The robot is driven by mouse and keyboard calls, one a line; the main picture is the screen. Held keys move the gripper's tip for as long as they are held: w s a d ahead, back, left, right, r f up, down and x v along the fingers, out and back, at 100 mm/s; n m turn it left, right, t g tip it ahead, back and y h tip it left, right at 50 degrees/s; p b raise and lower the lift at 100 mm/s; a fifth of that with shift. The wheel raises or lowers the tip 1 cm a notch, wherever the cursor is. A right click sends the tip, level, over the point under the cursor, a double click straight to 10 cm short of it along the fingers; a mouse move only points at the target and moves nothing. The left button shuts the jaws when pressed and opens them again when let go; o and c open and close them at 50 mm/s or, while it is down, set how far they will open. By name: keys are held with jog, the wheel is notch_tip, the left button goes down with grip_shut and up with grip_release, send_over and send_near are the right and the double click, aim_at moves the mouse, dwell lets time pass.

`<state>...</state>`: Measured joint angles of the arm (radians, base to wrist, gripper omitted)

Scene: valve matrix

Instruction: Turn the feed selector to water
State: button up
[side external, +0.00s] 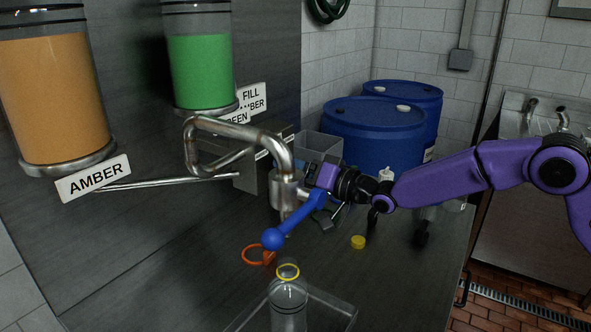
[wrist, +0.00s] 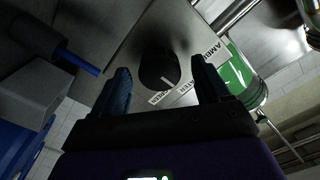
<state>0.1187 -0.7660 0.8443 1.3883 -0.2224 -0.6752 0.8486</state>
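The feed selector appears as a round black knob (wrist: 160,68) on a grey metal panel in the wrist view. It has a short white pointer mark, which slants toward the lower right of the picture. My gripper (wrist: 163,82) is open, one finger to each side of the knob, with visible gaps between. In the side view my gripper (side external: 311,174) is at the grey box (side external: 250,178), its fingertips and the knob hidden by the pipe work.
A blue lever with a ball end (side external: 272,239) hangs below the nozzle (side external: 286,188), close to my gripper. A clear bottle (side external: 288,300) with a yellow ring stands below. Amber (side external: 48,98) and green (side external: 201,70) tanks are on the wall. A yellow cap (side external: 358,242) lies on the counter.

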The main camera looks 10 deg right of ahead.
jog(key=v, duration=1.7)
jog(key=shift+s+d, duration=0.2)
